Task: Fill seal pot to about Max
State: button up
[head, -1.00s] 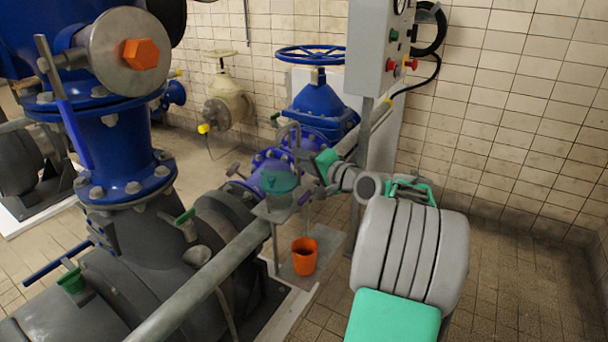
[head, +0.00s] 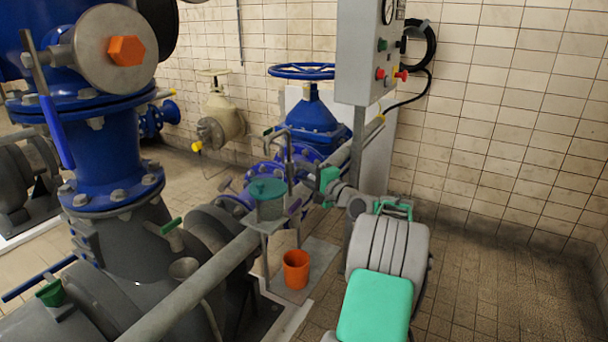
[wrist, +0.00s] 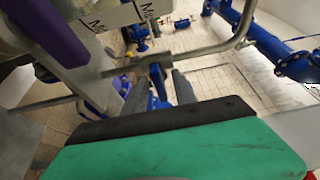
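The seal pot (head: 270,208), a small pot with a green lid, stands on a small bracket beside the long grey pipe. In the wrist view a white label (wrist: 112,14) with partly cut-off lettering starting with "M" shows at the upper left. I cannot see the liquid level. A thin bent grey pipe (head: 289,150) rises by the pot; a bent pipe also crosses the wrist view (wrist: 205,48). My gripper (head: 328,180) is just right of the pot. In the wrist view its dark fingers (wrist: 158,80) are apart, with a dark fitting between or beyond them; contact is unclear.
An orange cup (head: 296,269) stands on a plate below the pot. A grey control box (head: 365,50) with buttons hangs above my arm. A blue handwheel valve (head: 310,115) is behind. The tiled floor at right is clear.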

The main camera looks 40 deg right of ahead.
jog(key=shift+c, duration=0.4)
grip_shut()
jog(key=shift+f+n+b, duration=0.15)
jog(key=shift+n+b, duration=0.15)
jog(key=shift+b, duration=0.25)
jog(key=shift+f+n+t+b, duration=0.2)
jog(key=shift+n+t+b, duration=0.15)
jog(key=shift+b, duration=0.55)
jog(key=n+b, duration=0.2)
jog(key=b, duration=0.1)
jog(key=n+t+y+b, duration=0.1)
jog(key=n+b, duration=0.1)
jog(key=b, duration=0.1)
jog(key=shift+f+n, duration=0.2)
jog(key=shift+n, duration=0.05)
jog(key=n+t+y+b, duration=0.1)
jog(key=n+b, duration=0.1)
jog(key=b, duration=0.1)
jog(key=n+b, duration=0.3)
jog(key=shift+r+n+t+y, duration=0.1)
jog(key=shift+n+t+y, duration=0.2)
jog(key=shift+t+y, duration=0.1)
jog(key=shift+r+n+y+b, duration=0.15)
jog(key=shift+n+y+b, duration=0.5)
jog(key=shift+n, duration=0.65)
jog(key=shift+r+n+y+b, duration=0.1)
jog(key=shift+n+y+b, duration=0.55)
jog(key=shift+n, duration=0.65)
jog(key=shift+r+n, duration=0.1)
jog(key=shift+n, duration=0.2)
